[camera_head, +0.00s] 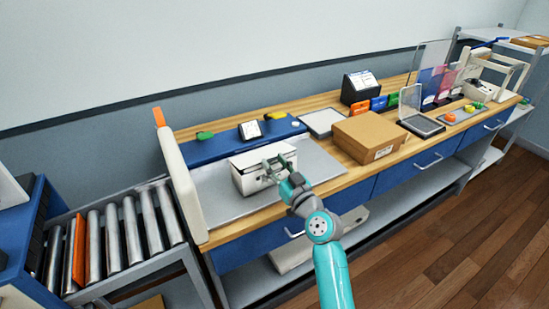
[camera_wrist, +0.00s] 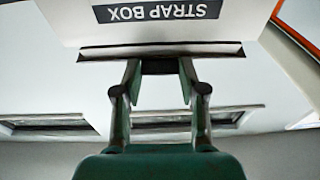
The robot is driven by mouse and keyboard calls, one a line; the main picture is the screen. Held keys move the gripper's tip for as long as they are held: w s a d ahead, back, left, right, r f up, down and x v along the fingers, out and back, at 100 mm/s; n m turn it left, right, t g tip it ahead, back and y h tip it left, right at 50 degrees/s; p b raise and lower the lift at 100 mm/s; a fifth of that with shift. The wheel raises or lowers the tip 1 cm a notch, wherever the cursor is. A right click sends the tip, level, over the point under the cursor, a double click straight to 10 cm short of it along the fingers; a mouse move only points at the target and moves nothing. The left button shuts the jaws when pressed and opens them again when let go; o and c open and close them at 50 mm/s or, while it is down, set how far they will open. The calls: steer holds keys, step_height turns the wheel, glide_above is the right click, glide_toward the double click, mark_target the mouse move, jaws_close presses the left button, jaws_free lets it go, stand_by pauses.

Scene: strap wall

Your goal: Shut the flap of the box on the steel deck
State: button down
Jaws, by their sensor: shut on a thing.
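The white box (camera_head: 250,180) stands on the grey steel deck (camera_head: 215,205) at the left end of the bench. In the wrist view, its white panel (camera_wrist: 90,25) carries an upside-down "STRAP BOX" label, and the flap edge (camera_wrist: 215,50) shows as a pale strip with dark borders. My gripper (camera_head: 280,163) reaches over the box's right side from the front. In the wrist view, my gripper (camera_wrist: 160,70) has its fingertips at that flap edge and is shut on it. The flap's exact angle is hard to tell, since the fingers cover part of the box top.
A brown carton (camera_head: 368,137) stands just right of the deck. A white upright panel (camera_head: 180,185) bounds the deck on the left, beside a roller conveyor (camera_head: 115,235). A blue ledge (camera_head: 225,145) with small items runs behind. Bare deck shows on both sides of the box.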

steer(key=shift+s+f, duration=0.1)
steer(key=shift+f, duration=0.55)
steer(key=c, duration=0.6)
jaws_free()
steer(key=shift+c, duration=0.2)
steer(key=shift+r, duration=0.1)
steer(key=shift+s+d, duration=0.35)
steer(key=shift+s, duration=0.05)
steer(key=v, duration=1.1)
